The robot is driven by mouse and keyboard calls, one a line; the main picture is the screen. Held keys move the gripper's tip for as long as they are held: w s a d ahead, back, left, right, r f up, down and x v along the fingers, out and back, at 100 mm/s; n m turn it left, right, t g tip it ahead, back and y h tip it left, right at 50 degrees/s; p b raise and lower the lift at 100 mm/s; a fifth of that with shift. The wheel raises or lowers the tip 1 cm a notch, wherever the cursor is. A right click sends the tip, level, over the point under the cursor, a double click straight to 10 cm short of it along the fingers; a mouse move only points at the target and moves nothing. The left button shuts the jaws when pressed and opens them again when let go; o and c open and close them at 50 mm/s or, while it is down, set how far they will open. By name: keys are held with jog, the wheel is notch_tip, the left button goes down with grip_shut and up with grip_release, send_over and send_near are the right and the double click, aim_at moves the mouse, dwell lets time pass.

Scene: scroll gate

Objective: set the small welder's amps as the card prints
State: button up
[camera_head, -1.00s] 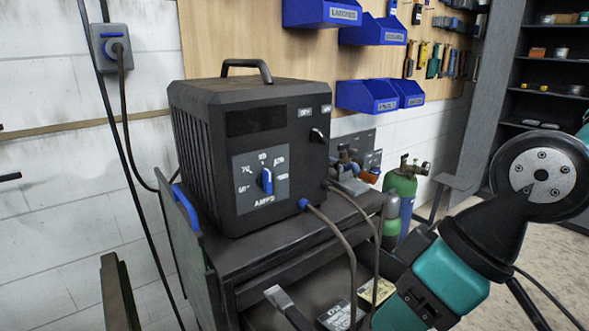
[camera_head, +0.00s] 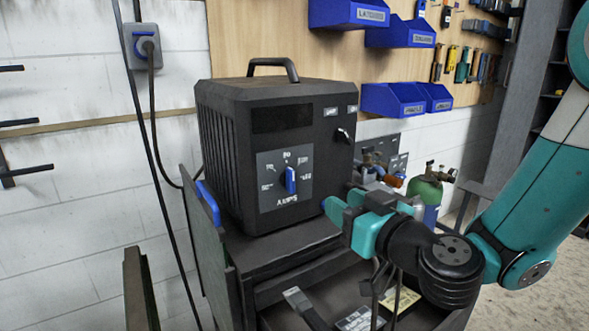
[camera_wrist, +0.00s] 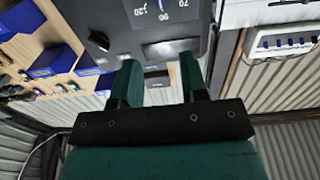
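The small welder (camera_head: 225,140) is a dark box with a top handle, standing on a cart. Its AMPS dial has a blue knob (camera_head: 290,180) on a grey scale plate (camera_head: 270,200); the knob stands about upright, toward the top number. My gripper (camera_head: 347,213) is open and empty, near the welder's lower right front, right of the dial; I cannot tell whether it touches. In the wrist view, part of the scale plate (camera_wrist: 165,10) shows beyond the spread fingers (camera_wrist: 160,80). A pale card (camera_head: 357,318) and a yellow card (camera_head: 400,301) lie in the cart below; their print is unreadable.
A black switch knob (camera_head: 343,135) sits at the welder's upper right. A green gas cylinder (camera_head: 427,190) stands behind my arm. Blue bins (camera_head: 393,99) hang on the wooden board. A cable runs down from the wall socket (camera_head: 143,46). The space before the dial is clear.

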aim_at(293, 172)
jog(key=p+x, duration=0.7)
jog(key=p, duration=0.2)
jog(key=p+x, duration=0.7)
jog(key=p, duration=0.3)
jog(key=shift+w+a+r, duration=0.25)
jog(key=shift+a, duration=0.1)
jog(key=shift+w+a+f+p, duration=0.25)
jog(key=shift+w+p, duration=0.25)
grip_shut()
